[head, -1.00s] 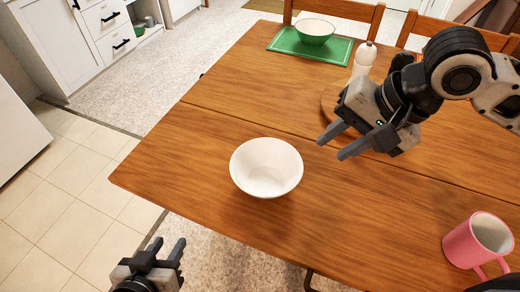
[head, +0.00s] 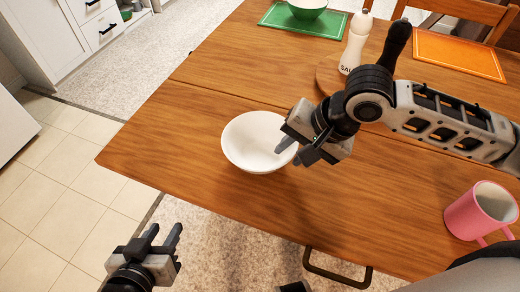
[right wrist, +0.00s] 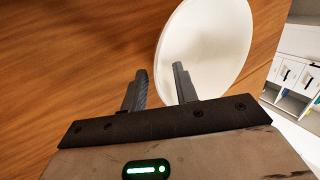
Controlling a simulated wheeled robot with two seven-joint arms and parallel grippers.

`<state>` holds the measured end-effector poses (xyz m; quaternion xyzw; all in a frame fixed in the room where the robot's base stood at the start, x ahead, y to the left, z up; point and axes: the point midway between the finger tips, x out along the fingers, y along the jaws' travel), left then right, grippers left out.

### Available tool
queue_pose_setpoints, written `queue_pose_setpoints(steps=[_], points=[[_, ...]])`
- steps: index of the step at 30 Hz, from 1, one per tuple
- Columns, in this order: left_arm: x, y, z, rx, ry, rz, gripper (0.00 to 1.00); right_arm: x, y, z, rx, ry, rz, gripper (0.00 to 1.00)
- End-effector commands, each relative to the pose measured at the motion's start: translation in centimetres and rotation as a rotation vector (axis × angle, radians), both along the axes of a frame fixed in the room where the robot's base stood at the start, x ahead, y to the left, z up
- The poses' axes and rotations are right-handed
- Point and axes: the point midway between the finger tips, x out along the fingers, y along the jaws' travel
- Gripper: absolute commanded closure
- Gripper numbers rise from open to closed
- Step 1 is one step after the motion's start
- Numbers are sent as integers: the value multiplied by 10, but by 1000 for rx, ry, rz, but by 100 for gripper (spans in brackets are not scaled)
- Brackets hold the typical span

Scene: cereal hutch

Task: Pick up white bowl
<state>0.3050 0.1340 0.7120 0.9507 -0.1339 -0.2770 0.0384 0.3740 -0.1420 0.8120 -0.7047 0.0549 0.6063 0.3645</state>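The white bowl (head: 256,142) stands upright and empty on the wooden table, near its front left edge. It also shows in the right wrist view (right wrist: 208,45). My right gripper (head: 290,152) is at the bowl's right rim in the head view. I cannot tell whether a finger touches the rim. My left gripper (head: 164,238) is open and empty, off the table's front left edge.
A pink mug (head: 480,212) stands at the table's right. A salt shaker (head: 354,45) stands by a round wooden board (head: 328,75). A green bowl (head: 307,8) sits on a green mat (head: 325,24) at the back; an orange mat (head: 455,55) lies back right. The table's left is clear.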

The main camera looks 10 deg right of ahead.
Motion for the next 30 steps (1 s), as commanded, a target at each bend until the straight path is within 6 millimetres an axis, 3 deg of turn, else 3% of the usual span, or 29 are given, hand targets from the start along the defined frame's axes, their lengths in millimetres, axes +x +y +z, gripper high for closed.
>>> queue_pose_setpoints(steps=[3,11,12,15,26,30], points=[[1,0,0,0,-10,0,64,4,5,-14,0,0,0,71],[2,-1,5,-2,-19,-1,64,5,7,-16,-1,-2,0,71],[2,-1,5,-2,-18,-1,64,5,7,-16,-1,-2,0,73],[2,-1,4,-2,-17,-1,64,5,6,-16,-1,-1,0,100],[1,-1,2,-1,-12,-3,64,6,7,-13,1,-4,0,100],[0,-1,6,-1,-8,-4,64,7,7,2,3,-7,-1,100]])
